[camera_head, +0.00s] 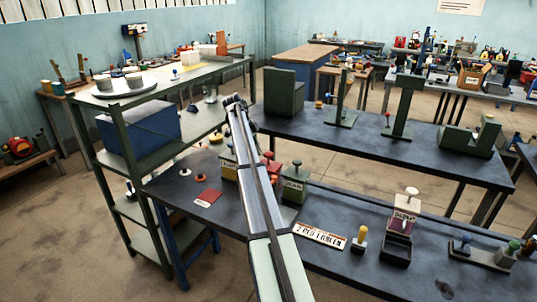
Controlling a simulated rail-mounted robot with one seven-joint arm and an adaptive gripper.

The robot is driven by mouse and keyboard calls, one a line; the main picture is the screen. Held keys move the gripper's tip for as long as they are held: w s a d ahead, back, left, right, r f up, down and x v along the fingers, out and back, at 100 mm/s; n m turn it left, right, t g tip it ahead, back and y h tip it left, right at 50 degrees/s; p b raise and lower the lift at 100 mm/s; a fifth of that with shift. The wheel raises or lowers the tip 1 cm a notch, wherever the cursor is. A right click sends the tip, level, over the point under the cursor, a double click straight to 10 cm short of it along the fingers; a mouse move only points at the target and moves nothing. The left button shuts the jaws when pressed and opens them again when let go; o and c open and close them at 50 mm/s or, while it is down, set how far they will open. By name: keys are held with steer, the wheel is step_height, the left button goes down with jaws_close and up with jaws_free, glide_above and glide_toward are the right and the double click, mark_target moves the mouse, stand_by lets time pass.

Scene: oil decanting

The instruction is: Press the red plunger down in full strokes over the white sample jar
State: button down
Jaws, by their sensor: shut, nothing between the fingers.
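My gripper (236,101) is small at the far end of my arm, beside the right edge of the green shelf rack. It is shut, and I see nothing held in it. A red object with a dark red knob (268,156) stands on the dark bench, partly hidden behind my arm; I cannot tell if it is the red plunger. The gripper is apart from it, farther back and to the left in the picture. I cannot pick out the white sample jar with certainty.
A green labelled box with a knob (292,186) stands right of my arm. The green rack (140,97) stands left. Green stands occupy the rear bench (365,137).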

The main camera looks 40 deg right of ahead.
steer(key=v, duration=0.7)
steer(key=shift+r, duration=0.25)
steer(key=shift+w+a, duration=0.15)
stand_by(1.0)
